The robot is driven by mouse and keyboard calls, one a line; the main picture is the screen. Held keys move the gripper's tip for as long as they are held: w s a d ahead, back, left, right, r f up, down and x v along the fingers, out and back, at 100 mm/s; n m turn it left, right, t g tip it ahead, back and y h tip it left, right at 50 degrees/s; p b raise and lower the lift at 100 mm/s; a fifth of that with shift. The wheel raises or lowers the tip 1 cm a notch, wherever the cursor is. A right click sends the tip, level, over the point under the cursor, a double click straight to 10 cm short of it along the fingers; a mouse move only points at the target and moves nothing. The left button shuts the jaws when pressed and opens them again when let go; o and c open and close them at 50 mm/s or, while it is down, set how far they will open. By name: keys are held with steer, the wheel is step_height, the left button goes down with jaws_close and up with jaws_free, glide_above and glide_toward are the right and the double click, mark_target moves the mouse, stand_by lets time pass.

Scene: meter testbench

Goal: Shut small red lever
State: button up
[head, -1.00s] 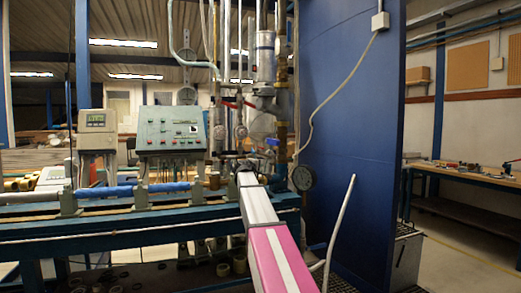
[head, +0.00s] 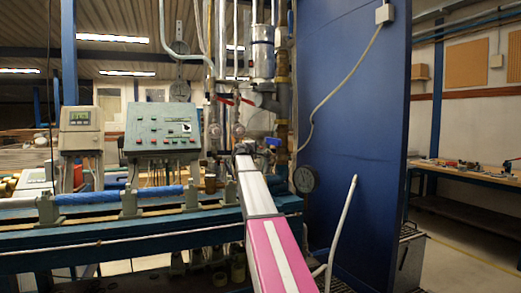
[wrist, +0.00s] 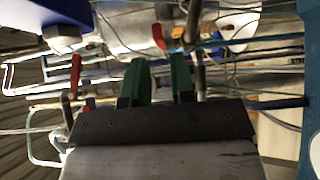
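Two red levers show in the head view on the vertical pipes: a left one (head: 225,100) and a right one (head: 247,101). I cannot tell which is the small one. In the wrist view a red lever (wrist: 75,75) stands left of my gripper (wrist: 160,78), and another red lever (wrist: 159,36) lies beyond the fingertips, roughly in line with the gap. The two green fingers are apart, with nothing between them, so my gripper is open. In the head view the fingers are hidden behind my arm, which reaches toward the pipes below the levers.
A round gauge (head: 305,180) and a blue panel (head: 355,130) are close on the right. Pipes and cables crowd the wrist view.

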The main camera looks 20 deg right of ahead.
steer(key=x, duration=0.7)
jaws_close()
